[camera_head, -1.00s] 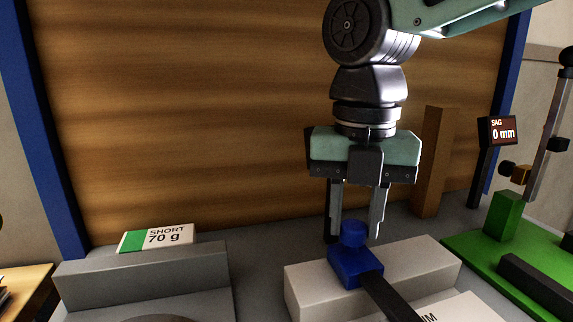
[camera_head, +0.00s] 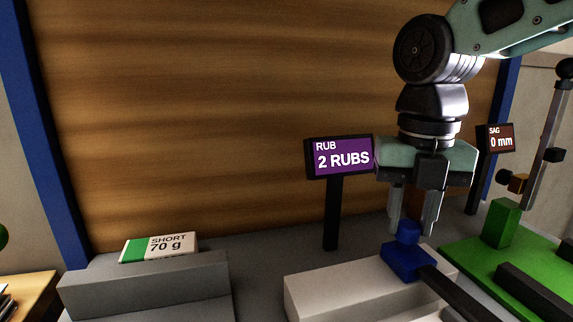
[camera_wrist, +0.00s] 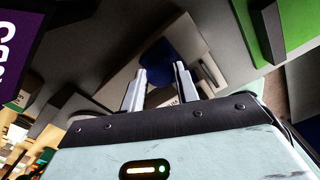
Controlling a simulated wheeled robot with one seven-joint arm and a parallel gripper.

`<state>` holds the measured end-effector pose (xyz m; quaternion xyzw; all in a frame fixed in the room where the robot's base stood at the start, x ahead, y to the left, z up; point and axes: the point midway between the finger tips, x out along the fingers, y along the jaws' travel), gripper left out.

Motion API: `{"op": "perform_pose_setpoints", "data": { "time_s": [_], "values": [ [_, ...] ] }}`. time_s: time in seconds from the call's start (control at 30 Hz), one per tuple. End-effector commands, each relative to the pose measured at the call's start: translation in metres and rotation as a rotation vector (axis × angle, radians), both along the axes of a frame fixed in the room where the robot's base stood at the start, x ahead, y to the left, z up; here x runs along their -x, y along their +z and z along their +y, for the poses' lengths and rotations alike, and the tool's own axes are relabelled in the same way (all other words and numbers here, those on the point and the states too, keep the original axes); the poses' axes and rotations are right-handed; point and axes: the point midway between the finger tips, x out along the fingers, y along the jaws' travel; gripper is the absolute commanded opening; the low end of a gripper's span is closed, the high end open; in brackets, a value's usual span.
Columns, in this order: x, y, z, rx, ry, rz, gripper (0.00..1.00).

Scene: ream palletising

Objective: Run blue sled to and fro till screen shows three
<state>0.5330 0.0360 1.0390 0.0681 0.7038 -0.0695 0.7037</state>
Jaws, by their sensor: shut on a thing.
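The blue sled (camera_head: 405,262) sits on the white block (camera_head: 340,290), toward its right end, with a round knob on top and a dark bar running from it to the lower right. My gripper (camera_head: 412,222) points down and is shut on the sled's knob. In the wrist view the blue sled (camera_wrist: 187,62) shows just beyond my fingertips (camera_wrist: 160,78). The purple screen (camera_head: 342,158) on a dark post behind the block reads "RUB 2 RUBS". It also shows in part at the left edge of the wrist view (camera_wrist: 14,45).
A grey stand (camera_head: 150,285) at the left holds a card (camera_head: 160,246) marked "SHORT 70 g". At the right, a green base (camera_head: 480,245) carries a green block and a dark bar. A second screen (camera_head: 500,139) reads "SAG 0 mm". A brown wall stands behind.

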Motion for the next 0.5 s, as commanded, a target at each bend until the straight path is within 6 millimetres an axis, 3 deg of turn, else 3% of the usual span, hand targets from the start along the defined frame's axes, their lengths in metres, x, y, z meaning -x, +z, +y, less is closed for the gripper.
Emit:
{"op": "perform_pose_setpoints", "data": {
  "time_s": [0.5],
  "values": [
    [0.01, 0.003, 0.046, -0.006, 0.005, -0.01, 0.08]
  ]
}}
